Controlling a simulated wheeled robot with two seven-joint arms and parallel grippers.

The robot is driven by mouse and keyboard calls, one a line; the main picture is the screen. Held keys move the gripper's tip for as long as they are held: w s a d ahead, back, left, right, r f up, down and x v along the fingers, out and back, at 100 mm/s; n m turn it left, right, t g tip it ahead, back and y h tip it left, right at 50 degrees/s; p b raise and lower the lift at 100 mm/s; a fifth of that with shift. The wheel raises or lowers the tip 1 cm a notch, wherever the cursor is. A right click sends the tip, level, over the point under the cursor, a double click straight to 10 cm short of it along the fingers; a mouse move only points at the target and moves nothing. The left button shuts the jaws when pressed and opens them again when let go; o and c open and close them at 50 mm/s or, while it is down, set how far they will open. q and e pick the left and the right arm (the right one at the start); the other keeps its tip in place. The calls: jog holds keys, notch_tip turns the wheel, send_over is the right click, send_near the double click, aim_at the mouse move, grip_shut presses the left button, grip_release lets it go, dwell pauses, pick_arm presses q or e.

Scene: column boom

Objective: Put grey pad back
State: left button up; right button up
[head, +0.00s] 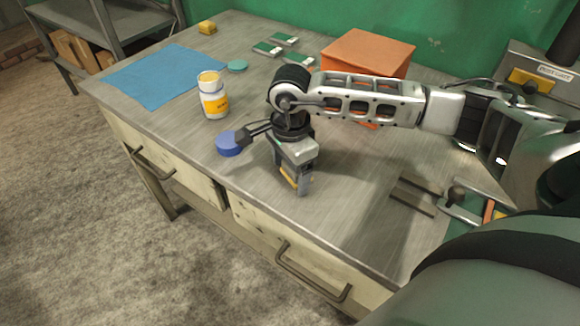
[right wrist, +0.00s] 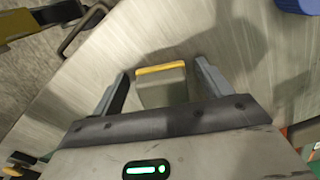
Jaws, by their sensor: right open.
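The grey pad (right wrist: 162,90), a small block with a yellow edge, lies on the metal bench top between the two fingers of my right gripper (right wrist: 165,88) in the right wrist view. Gaps show between it and both fingers. In the head view my right gripper (head: 294,186) points down at the front edge of the bench, open. There the pad is mostly hidden by the gripper; only a bit of yellow (head: 288,181) shows beside the fingers. My left gripper is not in view.
A blue round piece (head: 229,144) and a white-yellow jar (head: 213,98) stand left of the gripper. A blue mat (head: 165,75), green-white packets (head: 267,48) and an orange box (head: 368,50) lie farther back. Grey strips (head: 412,196) lie right. Drawer handles (head: 312,275) project in front.

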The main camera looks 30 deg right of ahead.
notch_tip(320, 180, up, 12)
jog(key=shift+r+b, duration=0.2)
jog(key=shift+b, duration=0.2)
dwell(0.5)
